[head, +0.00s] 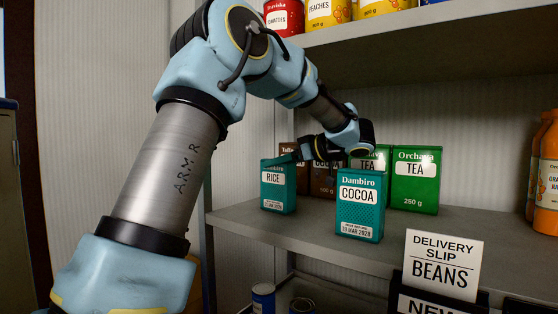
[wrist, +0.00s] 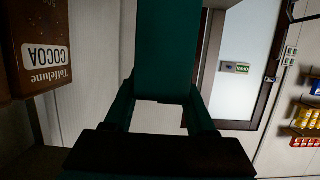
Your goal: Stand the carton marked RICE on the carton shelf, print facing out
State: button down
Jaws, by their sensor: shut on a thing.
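The teal carton marked RICE (head: 278,187) is upright at the left end of the carton shelf (head: 242,218), its print facing out toward the head camera. My gripper (head: 292,157) is shut on its upper part, reaching in from the right. I cannot tell whether its base touches the shelf or hangs just above it. In the wrist view the carton (wrist: 165,45) is a dark teal face between my gripper's fingers (wrist: 163,95); no print shows there.
A teal Dambiro COCOA carton (head: 360,207) stands to the right, nearer the front. Behind are a green TEA carton (head: 415,182), another TEA carton and brown cartons; a brown COCOA carton (wrist: 38,45) shows in the wrist view. A delivery slip reading BEANS (head: 443,264) stands in front.

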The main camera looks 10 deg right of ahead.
jog(key=shift+f, duration=0.15)
jog(key=shift+c, duration=1.1)
grip_release()
jog(key=shift+r, duration=0.2)
jog(key=b+v, duration=0.4)
jog(key=v, duration=0.8)
